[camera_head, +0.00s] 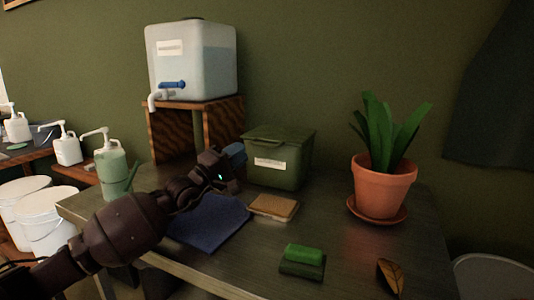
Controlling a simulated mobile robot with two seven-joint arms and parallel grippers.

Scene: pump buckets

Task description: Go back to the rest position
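My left arm comes in from the lower left and reaches over the table (330,235). My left gripper (235,155) is beside the left end of the green lidded bin (282,160), in front of the wooden stand (172,131). Its fingertips are small and dark here, with a grey-blue part at the tip, so I cannot tell whether they are open or shut. I cannot tell whether it touches the bin. My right gripper is not in view.
A water tank (205,60) with a blue tap stands on the stand. A potted plant (381,185), brown sponge (274,206), blue cloth (210,222), green block (303,258) and dry leaf (390,275) are on the table. Pump bottles (111,165) and white buckets (45,220) are left.

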